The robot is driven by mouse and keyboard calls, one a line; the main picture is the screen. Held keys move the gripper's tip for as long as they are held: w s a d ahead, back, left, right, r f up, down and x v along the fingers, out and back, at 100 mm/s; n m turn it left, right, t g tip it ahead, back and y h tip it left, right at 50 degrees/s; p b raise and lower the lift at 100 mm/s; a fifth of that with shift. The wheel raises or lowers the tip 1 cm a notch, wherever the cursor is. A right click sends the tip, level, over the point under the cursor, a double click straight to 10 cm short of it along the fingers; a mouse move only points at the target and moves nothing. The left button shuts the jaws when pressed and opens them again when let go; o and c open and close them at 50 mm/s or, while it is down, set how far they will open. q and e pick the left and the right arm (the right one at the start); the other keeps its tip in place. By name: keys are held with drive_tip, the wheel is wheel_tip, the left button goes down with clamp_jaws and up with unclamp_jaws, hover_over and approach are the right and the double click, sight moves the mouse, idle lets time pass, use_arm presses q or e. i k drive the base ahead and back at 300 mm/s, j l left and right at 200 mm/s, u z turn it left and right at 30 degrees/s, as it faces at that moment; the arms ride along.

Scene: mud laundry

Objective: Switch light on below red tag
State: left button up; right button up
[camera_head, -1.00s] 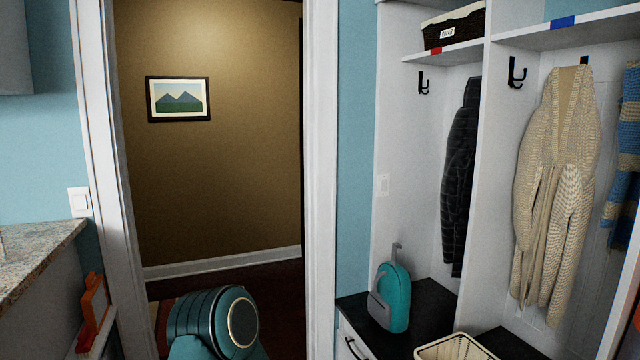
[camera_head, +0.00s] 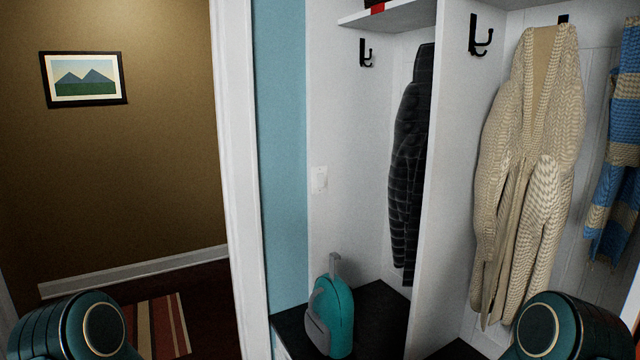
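A red tag (camera_head: 376,8) sits on the front edge of the shelf above the left cubby, at the top of the view. Below it, a white light switch (camera_head: 319,180) is mounted on the white side wall of that cubby. Whether it is on or off is too small to tell. Parts of my arms show at the bottom left and bottom right, but neither gripper is in view. Nothing of mine is near the switch.
A teal backpack (camera_head: 331,318) stands on the dark bench (camera_head: 377,300) below the switch. A dark jacket (camera_head: 412,170) and a beige cardigan (camera_head: 528,175) hang to the right. A doorway with a striped rug (camera_head: 158,325) is at left.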

sight(320, 177)
drive_tip(key=i+j+z, duration=0.1)
drive_tip(key=z, duration=0.35)
drive_tip(key=i+j+z, duration=0.1)
drive_tip(key=z, duration=0.35)
drive_tip(key=j+z, duration=0.25)
drive_tip(key=z, duration=0.25)
drive_tip(key=j+z, duration=0.25)
drive_tip(key=j, duration=0.25)
drive_tip(key=i+j+z, duration=0.1)
drive_tip(key=j+z, duration=0.15)
drive_tip(key=j, duration=1)
drive_tip(key=j+z, duration=0.15)
drive_tip(key=j, duration=0.55)
drive_tip(key=k+j, duration=0.1)
drive_tip(key=j, duration=0.65)
drive_tip(key=z, duration=0.05)
